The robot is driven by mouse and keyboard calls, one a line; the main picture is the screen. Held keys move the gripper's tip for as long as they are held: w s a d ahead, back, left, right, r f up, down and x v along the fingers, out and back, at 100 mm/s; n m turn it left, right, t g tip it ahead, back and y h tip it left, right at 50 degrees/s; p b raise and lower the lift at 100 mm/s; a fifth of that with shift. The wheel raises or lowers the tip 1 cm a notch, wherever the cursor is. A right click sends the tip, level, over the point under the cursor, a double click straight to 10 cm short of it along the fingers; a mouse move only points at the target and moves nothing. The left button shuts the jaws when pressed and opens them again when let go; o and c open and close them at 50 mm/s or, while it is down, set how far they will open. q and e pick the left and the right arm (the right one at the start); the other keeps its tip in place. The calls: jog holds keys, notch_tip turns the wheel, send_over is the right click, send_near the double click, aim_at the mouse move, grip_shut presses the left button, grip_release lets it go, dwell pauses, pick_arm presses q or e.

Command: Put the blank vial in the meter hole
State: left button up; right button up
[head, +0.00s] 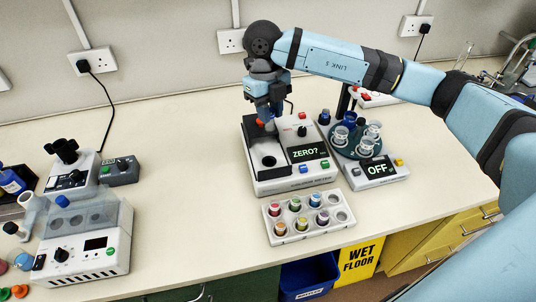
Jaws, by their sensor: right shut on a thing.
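My right gripper (266,120) points down over the back left of the meter, behind and above the hole. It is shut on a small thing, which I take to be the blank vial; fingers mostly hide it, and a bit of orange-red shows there. My left gripper is out of view.
A white rack (308,231) with several colour-capped vials and empty holes stands in front of the meter. To its right is a device (380,182) reading "OFF" with glass vessels on a round top. More instruments (85,240) stand at left; the bench between is clear.

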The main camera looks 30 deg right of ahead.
jog(key=p, duration=0.2)
send_near(269, 154)
jog(key=s+f, duration=0.1)
jog(key=f, duration=0.1)
jog(key=s+f, duration=0.1)
jog(key=f, duration=0.1)
jog(key=s+a+f, duration=0.1)
jog(key=s+f, duration=0.1)
jog(key=shift+f, duration=0.15)
jog(key=shift+f, duration=0.1)
jog(key=shift+f+b, duration=0.25)
jog(key=shift+b, duration=0.2)
jog(key=o, duration=0.9)
